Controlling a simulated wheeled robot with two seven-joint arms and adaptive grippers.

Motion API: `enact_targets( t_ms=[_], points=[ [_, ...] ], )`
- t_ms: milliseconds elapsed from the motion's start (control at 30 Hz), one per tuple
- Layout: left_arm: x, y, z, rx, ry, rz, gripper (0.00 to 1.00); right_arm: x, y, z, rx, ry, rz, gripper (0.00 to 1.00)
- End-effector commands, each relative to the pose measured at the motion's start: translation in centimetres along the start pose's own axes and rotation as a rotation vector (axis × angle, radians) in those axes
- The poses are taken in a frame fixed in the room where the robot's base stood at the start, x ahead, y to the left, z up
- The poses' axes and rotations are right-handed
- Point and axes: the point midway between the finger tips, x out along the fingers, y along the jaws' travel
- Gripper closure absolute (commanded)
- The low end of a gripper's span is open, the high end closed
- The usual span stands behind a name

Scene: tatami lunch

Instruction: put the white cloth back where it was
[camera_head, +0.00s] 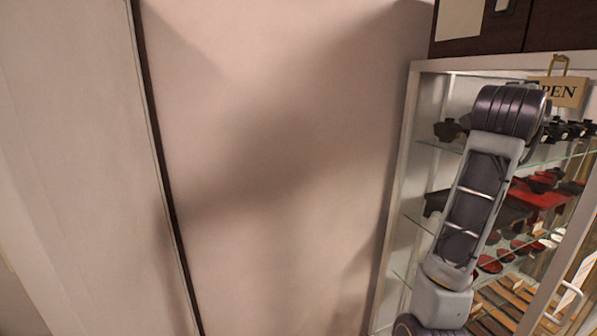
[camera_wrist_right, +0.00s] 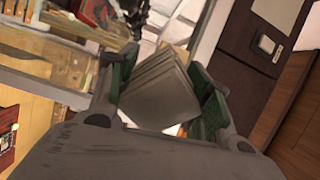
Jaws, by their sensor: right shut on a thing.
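My right gripper (camera_wrist_right: 163,66) shows in the right wrist view, with its dark green finger pads on both sides of a folded, layered cloth (camera_wrist_right: 157,88). The cloth looks grey in the shade, with a bright white patch at its lower edge. The gripper is shut on it and holds it tilted. In the head view only links of my right arm show, raised at the right in front of a glass display cabinet (camera_head: 396,185); the hand and cloth are not seen there. My left gripper is in neither view.
The cabinet has glass shelves with dark and red dishes (camera_head: 535,198) on them. A hanging sign (camera_head: 565,93) reads "PEN", partly covered by my arm. A white door handle (camera_head: 570,300) is at the lower right. A plain wall (camera_head: 270,150) fills the middle.

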Motion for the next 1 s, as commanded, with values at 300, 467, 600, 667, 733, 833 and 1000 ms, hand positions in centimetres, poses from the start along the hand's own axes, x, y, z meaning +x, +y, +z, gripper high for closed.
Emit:
enact_targets(
  t_ms=[300, 467, 600, 667, 733, 833, 1000],
  points=[
    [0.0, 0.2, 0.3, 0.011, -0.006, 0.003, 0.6, -1.7, -2.5, 2.4, -0.002, -0.123, -0.017, 0.7],
    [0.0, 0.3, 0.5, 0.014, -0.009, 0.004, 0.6, -2.5, -3.2, 3.4, -0.002, -0.171, -0.022, 0.7],
    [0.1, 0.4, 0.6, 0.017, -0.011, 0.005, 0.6, -3.1, -3.6, 4.2, -0.003, -0.212, -0.027, 0.7],
    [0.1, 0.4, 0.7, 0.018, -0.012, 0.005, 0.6, -3.3, -3.7, 4.6, -0.002, -0.23, -0.029, 0.7],
    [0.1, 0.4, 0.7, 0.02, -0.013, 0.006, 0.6, -3.6, -3.8, 5.1, -0.004, -0.25, -0.029, 0.7],
    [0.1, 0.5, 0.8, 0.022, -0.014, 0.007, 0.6, -4.0, -4.0, 5.8, -0.002, -0.28, -0.035, 0.7],
    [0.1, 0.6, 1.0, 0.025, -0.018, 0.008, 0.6, -4.8, -3.9, 7.2, -0.004, -0.336, -0.04, 0.7]
  ],
)
